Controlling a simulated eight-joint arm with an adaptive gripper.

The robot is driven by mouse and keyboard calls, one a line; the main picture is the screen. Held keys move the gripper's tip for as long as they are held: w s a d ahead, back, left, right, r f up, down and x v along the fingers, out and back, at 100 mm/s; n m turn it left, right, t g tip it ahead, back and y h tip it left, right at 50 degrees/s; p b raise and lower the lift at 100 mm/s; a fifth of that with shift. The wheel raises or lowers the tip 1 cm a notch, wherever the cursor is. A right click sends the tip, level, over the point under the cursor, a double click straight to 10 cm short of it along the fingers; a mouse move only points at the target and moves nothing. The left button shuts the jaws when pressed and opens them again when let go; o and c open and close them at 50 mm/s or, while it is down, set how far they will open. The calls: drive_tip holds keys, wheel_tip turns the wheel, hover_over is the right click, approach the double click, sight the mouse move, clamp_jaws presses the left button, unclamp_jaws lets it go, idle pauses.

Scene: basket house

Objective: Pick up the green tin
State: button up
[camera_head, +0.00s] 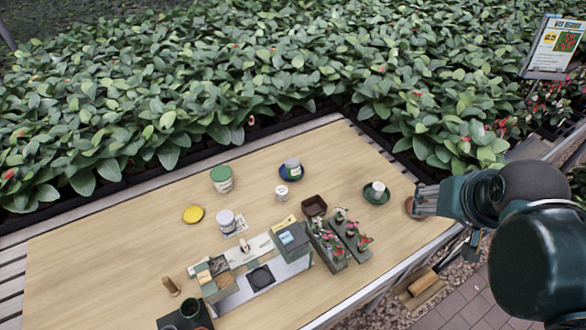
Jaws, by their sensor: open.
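A tin with a green lid and a pale label (222,179) stands upright on the wooden table (110,240), toward the back and left of its middle. My gripper (415,201) is at the table's right edge, far to the right of the tin. It is open, and nothing shows between its fingers. A brown round thing beside its fingertips is partly hidden by it.
A yellow lid (193,214), a white-lidded jar (226,220), a blue dish with a jar (290,169) and a green saucer with a white cup (376,191) stand around. Potted flowers (345,240) and a grey box (291,243) fill the front right. Dense plants (200,90) border the back.

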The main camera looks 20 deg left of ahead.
drive_tip(key=w+a+r, duration=0.1)
drive_tip(key=w+a, duration=0.3)
drive_tip(key=w, duration=0.3)
drive_tip(key=m+g+h, duration=0.2)
drive_tip(key=g+h, duration=0.1)
drive_tip(key=h, duration=0.1)
hover_over(289, 162)
drive_tip(key=s, duration=0.1)
drive_tip(key=f, duration=2.8)
drive_tip(key=shift+s+a+f, duration=0.1)
drive_tip(key=shift+s+a, duration=0.05)
drive_tip(key=shift+a, duration=0.25)
drive_tip(key=shift+s+a+f+m, duration=0.1)
drive_tip(key=shift+a+f+m, duration=0.25)
drive_tip(key=shift+f, duration=0.2)
drive_tip(key=shift+x, duration=1.25)
